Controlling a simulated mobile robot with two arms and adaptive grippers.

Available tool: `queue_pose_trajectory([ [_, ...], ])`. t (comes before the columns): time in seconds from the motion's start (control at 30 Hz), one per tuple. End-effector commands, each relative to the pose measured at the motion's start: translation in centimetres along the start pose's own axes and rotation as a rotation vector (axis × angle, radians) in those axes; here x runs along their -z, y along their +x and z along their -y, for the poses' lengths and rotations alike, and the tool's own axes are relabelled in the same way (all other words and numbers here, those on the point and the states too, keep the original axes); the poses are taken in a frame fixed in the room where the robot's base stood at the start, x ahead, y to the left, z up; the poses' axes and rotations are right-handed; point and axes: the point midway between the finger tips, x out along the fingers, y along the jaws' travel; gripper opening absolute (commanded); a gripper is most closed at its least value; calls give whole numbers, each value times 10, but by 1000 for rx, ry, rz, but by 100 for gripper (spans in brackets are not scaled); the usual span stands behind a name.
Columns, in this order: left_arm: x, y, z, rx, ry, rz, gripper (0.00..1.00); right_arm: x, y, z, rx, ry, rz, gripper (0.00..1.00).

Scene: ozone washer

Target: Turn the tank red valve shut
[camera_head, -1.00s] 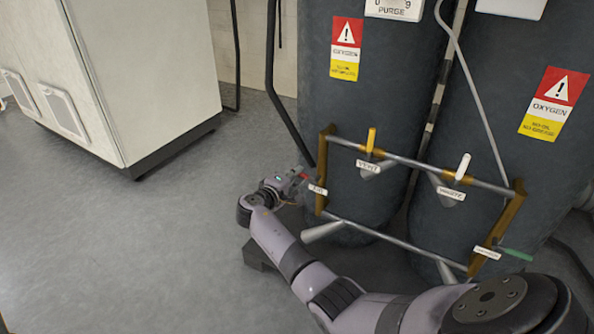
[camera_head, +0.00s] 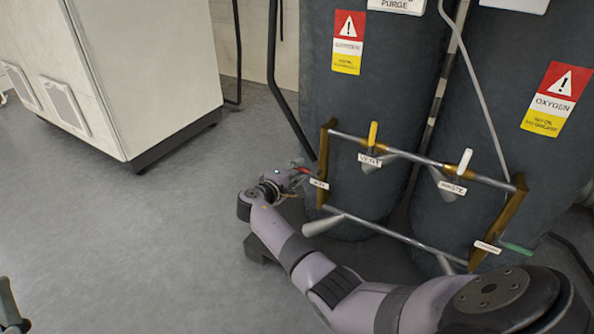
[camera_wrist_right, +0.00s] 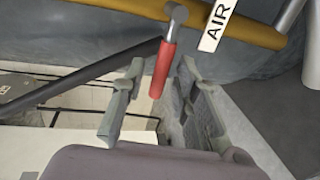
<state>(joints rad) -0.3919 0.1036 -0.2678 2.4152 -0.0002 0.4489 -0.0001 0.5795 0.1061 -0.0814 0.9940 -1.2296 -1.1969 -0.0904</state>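The red valve handle (camera_wrist_right: 162,70) is a short red lever on a grey stem beside the AIR tag. In the right wrist view it points down between the two fingers of my right gripper (camera_wrist_right: 158,98). A finger stands on each side of it with visible gaps, so the gripper is open around the lever's lower end and not clamped. In the head view only a little red of the handle (camera_head: 303,169) shows at the left end of the pipe frame, with my right gripper (camera_head: 290,178) at its left. A grey part, probably my left gripper (camera_head: 9,308), shows at the lower left edge; its fingers are unclear.
Two dark tanks (camera_head: 390,90) stand behind the pipe frame (camera_head: 395,237). The frame also carries a yellow handle (camera_head: 373,133), a white handle (camera_head: 464,161) and a green handle (camera_head: 517,249). A black hose (camera_head: 290,115) runs beside the left tank. A white cabinet (camera_head: 160,75) stands left, with clear floor before it.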

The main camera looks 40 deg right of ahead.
Motion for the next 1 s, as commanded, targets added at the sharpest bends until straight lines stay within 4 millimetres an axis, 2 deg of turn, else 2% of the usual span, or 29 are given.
queue_pose_trajectory([
  [0.33, 0, 0, 0, 0, 1, 1, 40, 0, -1, 1, 2, 1, 1, 35],
  [0.47, -1, 0, 0, 0, 1, 1, 40, 0, -8, 2, 2, 0, -1, 35],
  [0.57, 0, 0, 0, 0, 1, 1, 40, 0, -24, 2, 3, 2, -2, 35],
  [0.8, 0, 0, 0, 0, 0, 0, 40, 1, -76, 2, 4, 1, -2, 35],
  [1.0, 0, 0, 0, 0, 0, 0, 40, 0, -108, 2, 3, 0, -1, 35],
])
